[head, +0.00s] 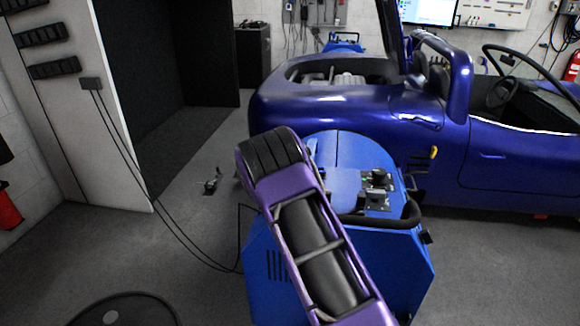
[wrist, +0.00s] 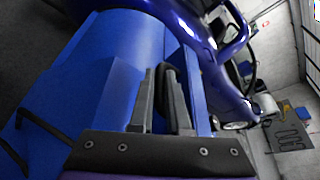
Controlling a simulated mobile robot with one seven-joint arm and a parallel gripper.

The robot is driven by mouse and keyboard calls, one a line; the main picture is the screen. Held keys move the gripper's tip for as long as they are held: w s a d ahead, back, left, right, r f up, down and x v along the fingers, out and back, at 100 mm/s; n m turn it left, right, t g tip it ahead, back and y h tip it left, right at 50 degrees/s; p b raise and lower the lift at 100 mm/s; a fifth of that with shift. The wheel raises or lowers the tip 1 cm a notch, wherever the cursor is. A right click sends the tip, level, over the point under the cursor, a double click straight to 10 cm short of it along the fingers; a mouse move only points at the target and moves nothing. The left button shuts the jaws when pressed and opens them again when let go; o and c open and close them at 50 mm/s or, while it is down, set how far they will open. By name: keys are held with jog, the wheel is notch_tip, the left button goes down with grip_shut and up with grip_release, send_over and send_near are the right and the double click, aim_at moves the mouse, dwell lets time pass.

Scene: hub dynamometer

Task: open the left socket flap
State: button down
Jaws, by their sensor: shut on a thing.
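The blue dynamometer housing (head: 340,150) stands in front of the car. Two small dark fittings with grey plates, one behind (head: 378,177) and one nearer (head: 376,196), sit on its top. They look like sockets; I cannot tell which is the left one or make out a flap's position. My purple and black arm crosses the housing in the head view and hides part of it, and my fingertips are not visible there. In the wrist view my gripper (wrist: 160,90) is shut on a black curved bar (wrist: 166,76), apparently a handle beside the blue housing (wrist: 110,50).
A black handle (head: 395,219) runs along the housing's near right side. The purple-blue car (head: 340,100) stands close behind. Cables hang from a wall box (head: 90,84) to the floor at left. A round black disc (head: 120,312) lies at front left. Floor between is mostly clear.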

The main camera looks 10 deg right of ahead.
jog(key=shift+s+d+r+b, duration=0.2)
jog(key=shift+d+r+b, duration=0.1)
jog(key=shift+d+b, duration=0.4)
jog(key=c, duration=0.9)
grip_release()
jog(key=shift+a+r, duration=0.1)
jog(key=v, duration=1.7)
jog(key=shift+s+r, duration=0.15)
